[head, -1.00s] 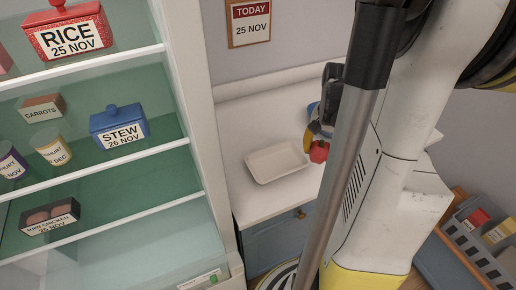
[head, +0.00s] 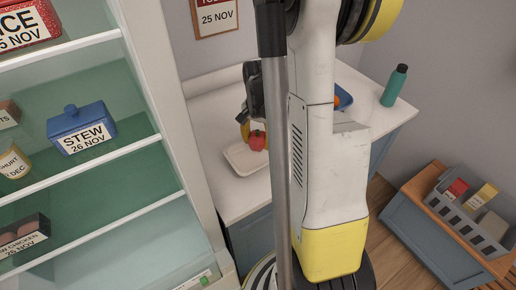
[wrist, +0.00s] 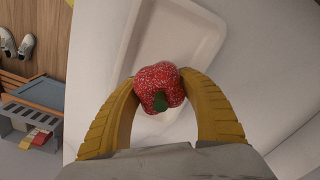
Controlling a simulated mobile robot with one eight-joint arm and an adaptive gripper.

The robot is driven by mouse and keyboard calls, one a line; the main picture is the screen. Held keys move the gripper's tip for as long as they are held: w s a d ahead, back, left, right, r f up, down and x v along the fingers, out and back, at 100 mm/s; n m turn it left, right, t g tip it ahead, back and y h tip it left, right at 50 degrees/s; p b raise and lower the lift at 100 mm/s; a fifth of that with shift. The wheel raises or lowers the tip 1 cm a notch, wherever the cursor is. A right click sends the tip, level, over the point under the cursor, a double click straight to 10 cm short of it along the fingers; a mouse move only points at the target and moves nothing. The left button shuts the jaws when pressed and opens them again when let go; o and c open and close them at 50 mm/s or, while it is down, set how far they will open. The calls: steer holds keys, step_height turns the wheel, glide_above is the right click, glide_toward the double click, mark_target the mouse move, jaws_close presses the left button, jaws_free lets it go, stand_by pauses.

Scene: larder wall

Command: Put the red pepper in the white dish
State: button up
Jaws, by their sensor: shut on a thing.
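The red pepper (wrist: 158,86) is held between the two yellow fingers of my gripper (wrist: 160,92) in the wrist view. It also shows in the head view (head: 257,140), at the right part of the white dish (head: 236,165). The white dish lies on the white counter and shows behind the pepper in the wrist view (wrist: 195,45). The pepper appears over the dish; I cannot tell whether it touches it. My gripper is shut on the pepper, and my arm hides part of the dish's right end in the head view.
A teal bottle (head: 394,86) stands at the counter's right end, near a partly hidden blue bowl with something orange. An open fridge (head: 90,170) with labelled food is at the left. A grey crate (head: 470,222) with packets sits on a low bench at right.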

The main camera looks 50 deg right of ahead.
mark_target(258, 131)
steer(key=shift+f+b, duration=0.45)
steer(key=shift+f, duration=1.1)
steer(key=shift+f, duration=0.1)
steer(key=o, duration=1.3)
steer(key=shift+o, duration=0.2)
step_height(258, 131, up, 12)
steer(key=p, duration=0.3)
steer(key=shift+s+p, duration=0.1)
steer(key=shift+p, duration=0.2)
